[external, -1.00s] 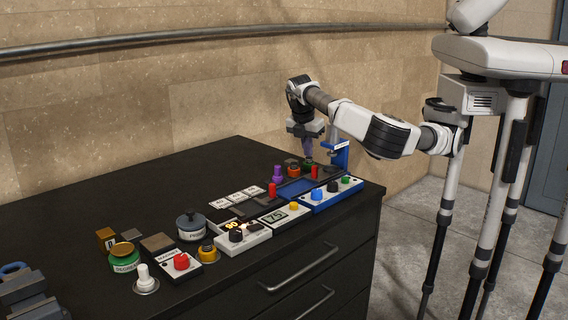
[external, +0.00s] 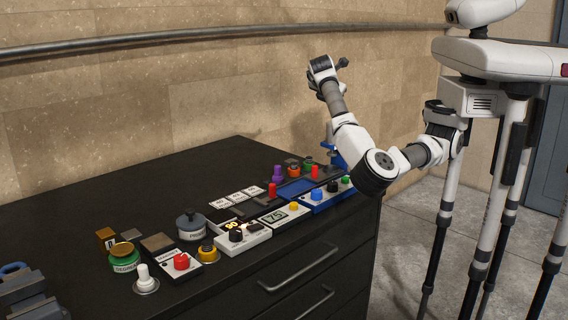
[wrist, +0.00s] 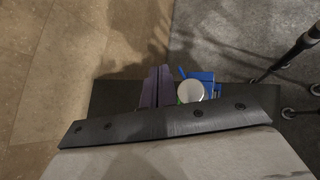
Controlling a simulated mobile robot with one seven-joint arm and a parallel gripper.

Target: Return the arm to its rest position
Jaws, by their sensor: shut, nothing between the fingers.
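My arm (external: 352,150) is raised above the far right end of the black bench (external: 150,185), bent at the elbow with the forearm pointing up. My gripper is up near the wrist (external: 322,68) in the external view, where its fingers are mostly hidden. In the wrist view, the two purple fingers of my gripper (wrist: 157,70) lie side by side, shut and empty. They touch nothing that I can see.
A blue press (external: 338,158) stands at the bench's right end, partly behind my arm; its round pale top (wrist: 190,91) shows in the wrist view. Control boxes, knobs and pots, including a green tin (external: 124,262), fill the front. A wall pipe (external: 200,35) runs behind.

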